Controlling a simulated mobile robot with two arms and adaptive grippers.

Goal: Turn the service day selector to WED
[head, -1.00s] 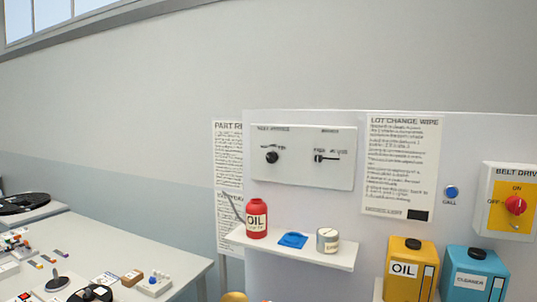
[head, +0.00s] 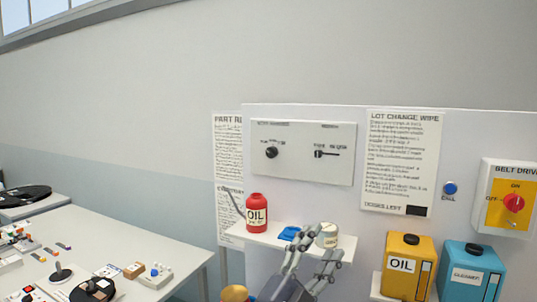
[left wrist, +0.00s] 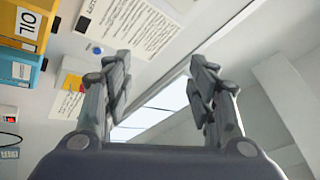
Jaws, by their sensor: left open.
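A white panel (head: 302,172) on the wall board carries a round black knob (head: 271,152) on its left and a black lever-like switch (head: 319,154) on its right. The labels around both are too small to read, so I cannot tell which day is set. My left gripper (head: 325,245) is open and empty, in front of the small shelf and below the panel, apart from both controls. In the left wrist view the open fingers (left wrist: 160,80) have nothing between them, and the panel does not show. My right gripper is not in view.
A yellow oil container (head: 408,282), a blue cleaner container (head: 470,280) and a belt-drive switch (head: 514,203) are at right.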

